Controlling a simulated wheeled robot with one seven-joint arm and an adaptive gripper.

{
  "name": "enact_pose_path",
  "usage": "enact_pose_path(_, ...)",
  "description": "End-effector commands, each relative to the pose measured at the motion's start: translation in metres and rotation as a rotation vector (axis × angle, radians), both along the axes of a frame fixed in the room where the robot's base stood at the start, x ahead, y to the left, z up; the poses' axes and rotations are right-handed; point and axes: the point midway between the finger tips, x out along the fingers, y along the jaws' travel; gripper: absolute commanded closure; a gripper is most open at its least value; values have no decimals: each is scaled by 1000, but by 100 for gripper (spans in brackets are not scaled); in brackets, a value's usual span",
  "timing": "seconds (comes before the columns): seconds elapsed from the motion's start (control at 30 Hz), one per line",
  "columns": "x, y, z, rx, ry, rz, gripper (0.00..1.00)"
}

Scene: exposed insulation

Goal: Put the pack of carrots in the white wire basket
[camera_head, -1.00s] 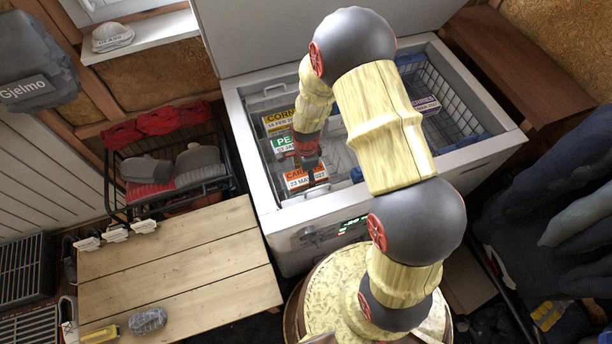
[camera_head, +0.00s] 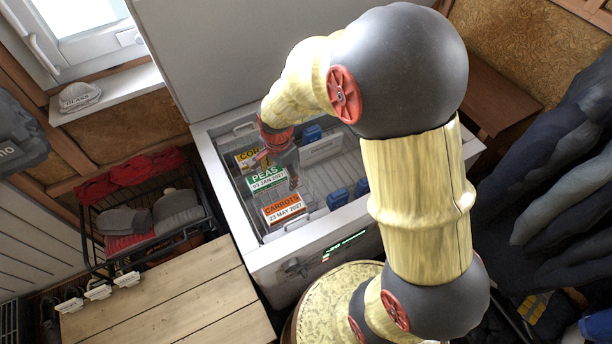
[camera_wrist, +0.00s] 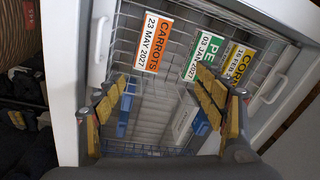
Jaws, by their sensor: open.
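The pack of carrots (camera_head: 283,208), with an orange and white label, lies label-up at the near left end of the open chest freezer. It also shows at the top of the wrist view (camera_wrist: 154,42). White wirework (camera_head: 318,178) spreads beside and below the packs; I cannot tell where the white wire basket's rim ends, or whether the carrots lie inside it. My gripper (camera_head: 291,182) is over the freezer, beside the peas pack and short of the carrots. In the wrist view my gripper (camera_wrist: 160,92) has its fingers wide apart with nothing between them.
The peas pack (camera_head: 267,178) and corn pack (camera_head: 250,158) lie in a row behind the carrots. Blue items (camera_head: 338,197) sit to the right. White freezer walls (camera_head: 232,220) enclose the space. A wooden table (camera_head: 165,295) stands at the front left.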

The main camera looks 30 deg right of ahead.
Motion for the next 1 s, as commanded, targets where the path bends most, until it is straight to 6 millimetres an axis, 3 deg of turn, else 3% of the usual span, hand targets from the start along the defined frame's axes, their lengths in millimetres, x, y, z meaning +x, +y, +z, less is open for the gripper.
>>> enact_pose_path(0.03, -5, 0, 31, -9, -35, 74, 29)
enact_pose_path(0.2, -34, 0, 108, -58, -120, 345, 29)
enact_pose_path(0.5, -115, 0, 209, -200, -256, 811, 29)
enact_pose_path(0.73, -172, 0, 243, -319, -320, 1087, 29)
enact_pose_path(1.0, -192, -1, 249, -366, -335, 1191, 29)
